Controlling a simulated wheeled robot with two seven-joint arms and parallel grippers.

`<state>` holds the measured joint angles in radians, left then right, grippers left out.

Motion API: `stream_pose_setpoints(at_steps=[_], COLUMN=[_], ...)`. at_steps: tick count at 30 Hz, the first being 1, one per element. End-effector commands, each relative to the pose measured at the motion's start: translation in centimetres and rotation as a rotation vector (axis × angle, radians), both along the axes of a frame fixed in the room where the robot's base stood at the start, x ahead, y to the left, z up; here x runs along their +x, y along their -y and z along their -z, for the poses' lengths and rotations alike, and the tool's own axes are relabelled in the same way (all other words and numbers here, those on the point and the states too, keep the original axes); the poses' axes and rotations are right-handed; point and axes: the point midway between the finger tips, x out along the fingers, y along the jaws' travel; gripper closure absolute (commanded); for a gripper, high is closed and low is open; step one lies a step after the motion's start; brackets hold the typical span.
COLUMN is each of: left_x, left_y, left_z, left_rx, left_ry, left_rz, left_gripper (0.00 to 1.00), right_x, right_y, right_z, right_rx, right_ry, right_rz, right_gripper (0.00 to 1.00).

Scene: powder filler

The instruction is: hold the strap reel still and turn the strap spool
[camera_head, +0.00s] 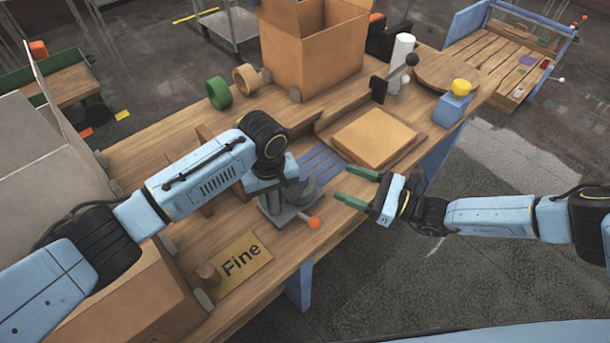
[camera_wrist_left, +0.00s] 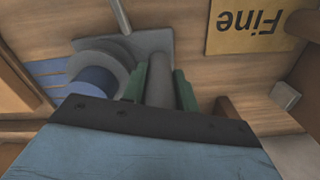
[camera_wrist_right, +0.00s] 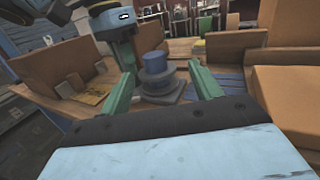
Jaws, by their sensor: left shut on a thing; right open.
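The strap reel (camera_head: 276,209) is a grey stand on the wooden bench, with a crank ending in an orange knob (camera_head: 314,222). My left gripper is shut on the reel's grey upright post (camera_wrist_left: 161,83) in the left wrist view. Its green fingers (camera_wrist_left: 159,82) lie on either side of the post. The blue strap spool (camera_wrist_left: 93,82) sits beside them against a grey round flange; it also shows in the right wrist view (camera_wrist_right: 153,63). My right gripper (camera_head: 356,188) is open and empty, to the right of the reel, with the spool framed between its fingers in the right wrist view.
A sign reading "Fine" (camera_head: 241,263) lies in front of the reel. A flat cardboard piece (camera_head: 374,138) lies behind my right gripper. A large open carton (camera_head: 313,50), green and tan tape rolls (camera_head: 219,92) and a yellow-topped button box (camera_head: 452,108) stand farther back.

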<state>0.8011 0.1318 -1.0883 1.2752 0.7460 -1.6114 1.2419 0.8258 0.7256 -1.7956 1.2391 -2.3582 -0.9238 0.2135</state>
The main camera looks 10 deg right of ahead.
Motion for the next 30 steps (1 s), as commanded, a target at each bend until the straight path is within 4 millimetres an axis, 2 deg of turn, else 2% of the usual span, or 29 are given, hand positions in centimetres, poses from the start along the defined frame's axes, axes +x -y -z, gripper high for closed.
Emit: stream_pose_setpoints(at_steps=[5,8,11,24,30], left_x=[0.0,0.0,0.0,0.0,0.0], left_y=[0.1,0.1,0.1,0.1,0.1], left_z=[-0.1,-0.1,-0.1,-0.1,-0.1], left_rx=[-0.002,-0.002,-0.002,-0.002,-0.002], left_ry=[0.002,0.002,0.002,0.002,0.002], left_rz=[0.000,0.000,0.000,0.000,0.000], left_gripper=[1.00,1.00,1.00,1.00,1.00], right_x=[-0.5,-0.6,-0.1,3.2,4.0], right_y=[0.6,0.3,-0.8,-8.3,-10.0], right_z=[1.0,1.2,1.2,1.2,1.2], right_rx=[-0.040,-0.045,-0.045,-0.044,-0.047], right_ry=[-0.042,-0.052,-0.053,-0.053,-0.053], right_rz=[-0.083,-0.099,-0.102,-0.099,-0.097], right_gripper=[0.37,0.37,0.37,0.37,0.37])
